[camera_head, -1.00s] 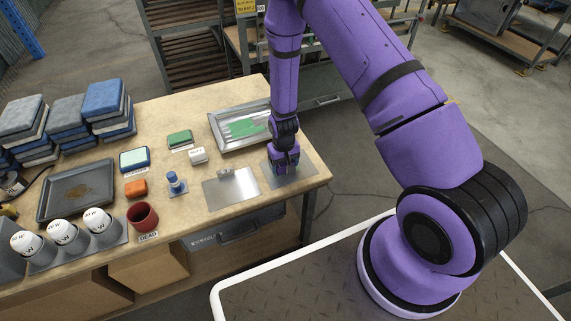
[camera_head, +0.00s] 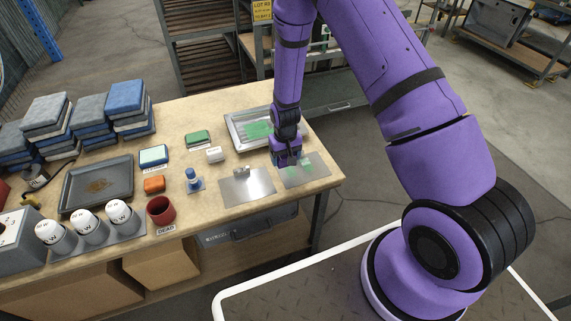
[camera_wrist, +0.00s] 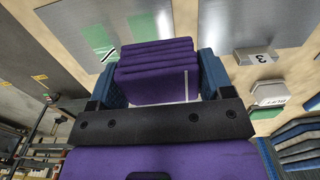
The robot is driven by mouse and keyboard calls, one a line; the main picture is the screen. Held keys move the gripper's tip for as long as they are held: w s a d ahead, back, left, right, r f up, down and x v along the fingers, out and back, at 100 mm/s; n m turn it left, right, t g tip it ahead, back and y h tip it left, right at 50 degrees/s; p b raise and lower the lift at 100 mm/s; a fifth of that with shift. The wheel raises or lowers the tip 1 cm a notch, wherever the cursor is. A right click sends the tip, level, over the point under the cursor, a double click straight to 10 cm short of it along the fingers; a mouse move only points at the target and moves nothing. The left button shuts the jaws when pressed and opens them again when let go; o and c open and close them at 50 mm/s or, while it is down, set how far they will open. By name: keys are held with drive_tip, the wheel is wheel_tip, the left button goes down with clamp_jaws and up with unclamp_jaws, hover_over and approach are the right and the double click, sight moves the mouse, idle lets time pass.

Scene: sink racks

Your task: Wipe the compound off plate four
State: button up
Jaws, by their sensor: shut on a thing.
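Plate four appears to be the rightmost flat metal plate (camera_head: 318,172) near the table's right end. Green compound patches show on it, also on the plate in the wrist view (camera_wrist: 70,28). My gripper (camera_head: 286,160) is low at the plate's far left edge. In the wrist view its blue fingers (camera_wrist: 160,85) are shut on a purple layered block (camera_wrist: 155,60), which looks like a folded cloth. The cloth's underside is hidden, so I cannot tell whether it touches the plate.
A bare plate (camera_head: 247,190) with a small tag block lies left of plate four. A metal tray (camera_head: 240,145) with green smears is behind. Colored blocks, a red cup (camera_head: 160,211), white-topped containers and cloth stacks (camera_head: 128,100) fill the left side.

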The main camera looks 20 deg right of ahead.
drive_tip(key=shift+r, duration=1.6)
